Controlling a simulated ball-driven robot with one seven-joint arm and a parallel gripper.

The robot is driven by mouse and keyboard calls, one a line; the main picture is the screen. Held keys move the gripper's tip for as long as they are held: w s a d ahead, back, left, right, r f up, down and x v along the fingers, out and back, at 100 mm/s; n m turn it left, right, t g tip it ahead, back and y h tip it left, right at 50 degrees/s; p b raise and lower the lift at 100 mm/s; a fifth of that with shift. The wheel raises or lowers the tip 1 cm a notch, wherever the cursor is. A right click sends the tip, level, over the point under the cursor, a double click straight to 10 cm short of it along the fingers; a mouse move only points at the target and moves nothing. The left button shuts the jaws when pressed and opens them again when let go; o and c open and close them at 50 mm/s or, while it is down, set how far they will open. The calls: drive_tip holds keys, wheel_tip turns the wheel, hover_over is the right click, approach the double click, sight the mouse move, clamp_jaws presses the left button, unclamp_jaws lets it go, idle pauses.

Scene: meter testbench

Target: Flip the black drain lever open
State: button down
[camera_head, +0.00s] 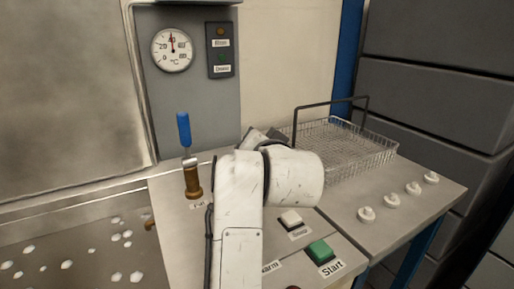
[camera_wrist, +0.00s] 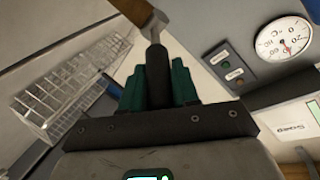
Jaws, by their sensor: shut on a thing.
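The black drain lever (camera_wrist: 157,68) shows in the wrist view as a black handle on a metal shank, joined to a brass-coloured valve body (camera_wrist: 133,9) at the top edge. My gripper (camera_wrist: 158,86), with green fingers, is shut on the black handle, one finger on each side. In the head view my white arm hides the gripper and the black lever. A blue-handled lever (camera_head: 184,130) stands upright there on a brass valve (camera_head: 193,181), left of my arm.
A wire basket (camera_head: 345,152) stands at the back right; it also shows in the wrist view (camera_wrist: 70,90). A green Start button (camera_head: 320,252), a white button (camera_head: 291,218) and several white knobs (camera_head: 413,188) sit on the bench. A dial gauge (camera_head: 172,50) is on the back panel.

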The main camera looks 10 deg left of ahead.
drive_tip(key=shift+f, duration=0.15)
drive_tip(key=c, duration=0.9)
unclamp_jaws()
drive_tip(key=v, duration=1.1)
drive_tip(key=shift+p, duration=0.45)
drive_tip(key=shift+w, duration=0.1)
